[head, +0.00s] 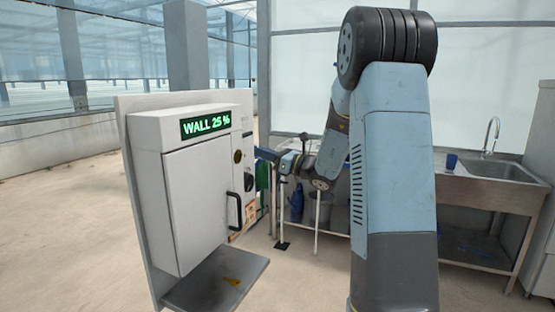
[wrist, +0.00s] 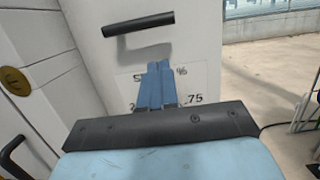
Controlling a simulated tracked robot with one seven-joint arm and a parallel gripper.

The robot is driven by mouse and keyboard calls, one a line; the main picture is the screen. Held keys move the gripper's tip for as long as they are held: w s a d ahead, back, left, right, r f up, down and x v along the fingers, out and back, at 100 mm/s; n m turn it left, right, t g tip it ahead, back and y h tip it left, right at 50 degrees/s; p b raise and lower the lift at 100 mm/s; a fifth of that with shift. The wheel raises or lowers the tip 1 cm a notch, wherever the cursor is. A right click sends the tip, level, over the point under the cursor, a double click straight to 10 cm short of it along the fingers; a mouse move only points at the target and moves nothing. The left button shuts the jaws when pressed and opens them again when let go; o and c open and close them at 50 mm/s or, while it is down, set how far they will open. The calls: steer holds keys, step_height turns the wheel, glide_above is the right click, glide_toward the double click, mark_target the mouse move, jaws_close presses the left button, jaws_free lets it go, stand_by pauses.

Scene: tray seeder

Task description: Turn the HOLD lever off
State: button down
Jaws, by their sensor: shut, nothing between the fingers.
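A white cabinet (head: 190,190) stands left of centre in the head view, its display (head: 206,124) reading "WALL 25 %". In the wrist view a black bar-shaped lever (wrist: 138,24) juts from a white panel (wrist: 200,45), lying nearly level and tilted slightly. I cannot read the word HOLD on it. A printed label (wrist: 190,85) below it shows "%" and "75", partly hidden by my fingers. My gripper (wrist: 160,66) is shut and empty, its blue fingertips just below the lever in the picture; contact cannot be told. In the head view my gripper (head: 263,154) is beside the cabinet's right side.
A black door handle (head: 234,210) sticks out from the cabinet front. A dark shelf (head: 220,280) lies below it. A yellow disc (wrist: 14,80) is on the left face in the wrist view. A steel sink bench (head: 480,195) stands at right. The floor at left is clear.

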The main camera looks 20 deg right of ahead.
steer(key=r, duration=0.1)
steer(key=w+a+r, duration=0.1)
steer(key=r, duration=0.1)
steer(key=shift+w+a+r, duration=0.2)
steer(key=shift+w+a, duration=0.15)
steer(key=shift+w, duration=0.05)
steer(key=shift+d, duration=0.2)
